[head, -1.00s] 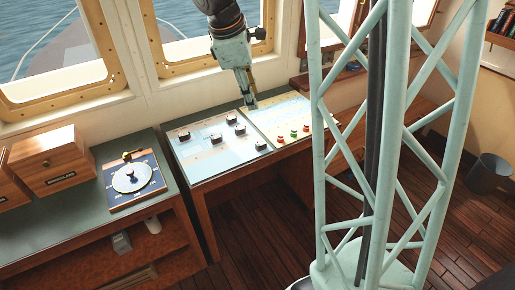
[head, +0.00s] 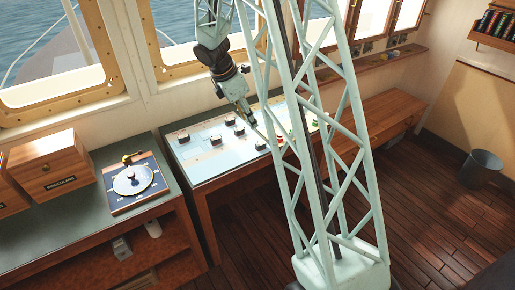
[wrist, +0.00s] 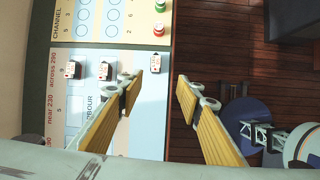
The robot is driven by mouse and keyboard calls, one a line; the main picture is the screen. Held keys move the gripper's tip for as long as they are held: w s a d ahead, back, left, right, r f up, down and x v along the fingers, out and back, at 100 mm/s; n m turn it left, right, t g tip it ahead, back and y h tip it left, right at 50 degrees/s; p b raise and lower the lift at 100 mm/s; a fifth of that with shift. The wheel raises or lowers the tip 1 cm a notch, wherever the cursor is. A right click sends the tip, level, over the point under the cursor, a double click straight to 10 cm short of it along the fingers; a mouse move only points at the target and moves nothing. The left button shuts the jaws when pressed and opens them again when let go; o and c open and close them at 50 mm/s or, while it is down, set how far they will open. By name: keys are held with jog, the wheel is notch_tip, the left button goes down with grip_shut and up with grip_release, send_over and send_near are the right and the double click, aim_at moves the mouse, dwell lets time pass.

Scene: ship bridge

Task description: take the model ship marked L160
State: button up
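Several small model ships, dark and white, stand on the pale blue chart panel. In the head view one is at the left (head: 183,137), others are in the middle (head: 239,130), and one is near the front edge (head: 261,145). In the wrist view ships show at the left (wrist: 72,70), further right (wrist: 105,70) and near the panel edge (wrist: 155,63). I cannot read L160 on any of them. My gripper (wrist: 160,88) is open and empty, its fingers spread near the panel's edge. In the head view my gripper (head: 252,122) hangs over the panel's right part.
Beside the chart panel is a yellowish channel panel (wrist: 92,22) with a red piece (wrist: 159,30) and a green piece (wrist: 160,6). A round dial (head: 132,180) and a wooden box (head: 50,165) stand on the left counter. Open floor (head: 420,215) lies at the right.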

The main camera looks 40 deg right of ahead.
aim_at(258, 143)
jog(key=shift+n, duration=0.6)
jog(key=shift+w+d+f, duration=0.15)
jog(key=shift+w+f, duration=0.1)
jog(key=shift+f, duration=0.45)
jog(key=shift+w+d+f, duration=0.15)
jog(key=shift+w+f, duration=0.05)
jog(key=shift+f, duration=0.55)
jog(key=shift+w+d+f, duration=0.15)
jog(key=shift+w+f, duration=0.1)
jog(key=shift+f, duration=0.45)
jog(key=shift+f, duration=0.1)
jog(key=shift+b+x, duration=0.35)
jog(key=shift+x, duration=3.8)
jog(key=shift+d, duration=0.1)
jog(key=shift+f, duration=0.15)
jog(key=shift+x, duration=2.5)
jog(key=c, duration=0.9)
